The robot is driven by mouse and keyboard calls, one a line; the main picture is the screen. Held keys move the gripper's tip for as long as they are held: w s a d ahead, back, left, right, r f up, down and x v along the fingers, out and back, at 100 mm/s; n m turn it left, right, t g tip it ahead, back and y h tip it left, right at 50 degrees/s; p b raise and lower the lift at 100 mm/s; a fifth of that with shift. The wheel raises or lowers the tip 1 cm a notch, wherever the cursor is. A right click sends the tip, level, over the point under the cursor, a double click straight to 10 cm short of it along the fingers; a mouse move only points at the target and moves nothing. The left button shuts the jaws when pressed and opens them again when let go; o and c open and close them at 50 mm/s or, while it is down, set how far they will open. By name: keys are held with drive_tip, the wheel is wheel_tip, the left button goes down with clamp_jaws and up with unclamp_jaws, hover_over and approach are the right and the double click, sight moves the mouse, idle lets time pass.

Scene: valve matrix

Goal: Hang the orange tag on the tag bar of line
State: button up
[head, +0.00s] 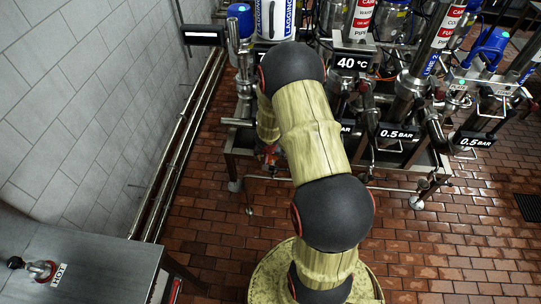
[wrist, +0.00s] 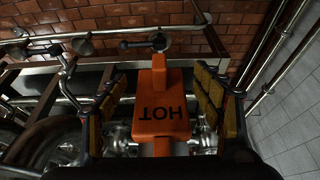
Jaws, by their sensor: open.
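The orange tag (wrist: 165,112), marked HOT and upside down in the wrist view, lies between the two fingers of my gripper (wrist: 159,82). The fingers stand apart, with a visible gap to the tag on each side. The tag's narrow upper end meets a dark ring with a short dark bar (wrist: 137,43). I cannot tell whether the ring belongs to the tag or to a fixed bar. In the head view my arm hides the gripper; a small orange-red patch (head: 270,155) shows beside it, not clear enough to name.
Steel pipes and valves with a 40 °C sign (head: 352,63) and 0.5 BAR signs (head: 398,134) crowd the back right. A grey bench (head: 100,270) with a HOT-labelled valve (head: 42,270) is at the lower left. Wall pipes run along the left. The brick floor (head: 460,230) is clear at right.

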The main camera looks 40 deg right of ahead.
drive_tip(key=v, duration=1.2)
idle(0.5)
drive_tip(key=w+a+r+n+t+y, duration=0.1)
drive_tip(key=a+r+y, duration=0.25)
drive_tip(key=a, duration=0.55)
drive_tip(key=a+r+t+y, duration=0.1)
drive_tip(key=a+r+y, duration=0.3)
drive_tip(key=a, duration=0.5)
drive_tip(key=s+a+r+n+h+b, duration=0.2)
drive_tip(key=s+a+r+n, duration=0.2)
drive_tip(key=s+r, duration=0.5)
drive_tip(key=s+a+r+n+h+b, duration=0.2)
drive_tip(key=s+a+r+n+b, duration=0.1)
drive_tip(key=s+r, duration=0.5)
drive_tip(key=shift+s+a+r+n+t, duration=0.4)
drive_tip(key=shift+s+a+n, duration=0.2)
drive_tip(key=shift+n, duration=0.3)
